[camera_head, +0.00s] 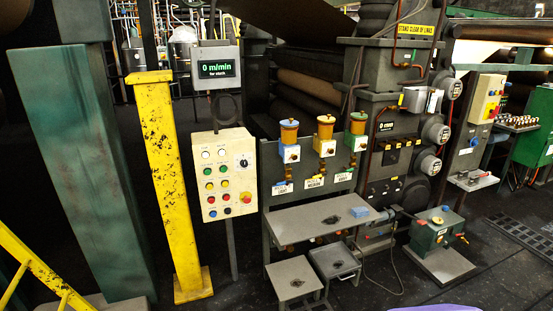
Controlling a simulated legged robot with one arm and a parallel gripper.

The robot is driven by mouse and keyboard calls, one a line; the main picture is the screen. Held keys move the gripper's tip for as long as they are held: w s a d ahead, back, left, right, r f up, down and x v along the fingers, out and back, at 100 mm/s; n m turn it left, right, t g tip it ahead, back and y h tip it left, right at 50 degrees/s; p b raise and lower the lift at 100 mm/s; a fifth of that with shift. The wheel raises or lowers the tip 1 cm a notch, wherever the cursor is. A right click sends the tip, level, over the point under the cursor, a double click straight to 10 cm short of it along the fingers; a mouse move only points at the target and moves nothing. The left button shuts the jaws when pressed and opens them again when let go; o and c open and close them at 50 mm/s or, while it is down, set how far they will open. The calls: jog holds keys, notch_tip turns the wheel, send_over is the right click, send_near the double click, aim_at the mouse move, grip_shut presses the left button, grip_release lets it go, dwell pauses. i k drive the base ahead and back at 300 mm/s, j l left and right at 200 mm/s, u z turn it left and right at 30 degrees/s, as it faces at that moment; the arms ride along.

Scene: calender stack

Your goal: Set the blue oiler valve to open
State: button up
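Three oilers stand in a row on a grey bench frame. The left oiler (289,132) has an amber cup above a pale blue block (289,153). Small brass-coloured fittings hang below the blocks. My gripper is not in view.
A grey shelf (310,219) juts out below the oilers, with two low grey stools (294,278) in front. A button panel (224,172) and a yellow post (168,180) stand to the left. A green box (436,232) on a stand is at the right. Dark floor lies in front.

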aim_at(290, 181)
jog(key=i+l+u, duration=0.1)
jog(key=i, duration=1.4)
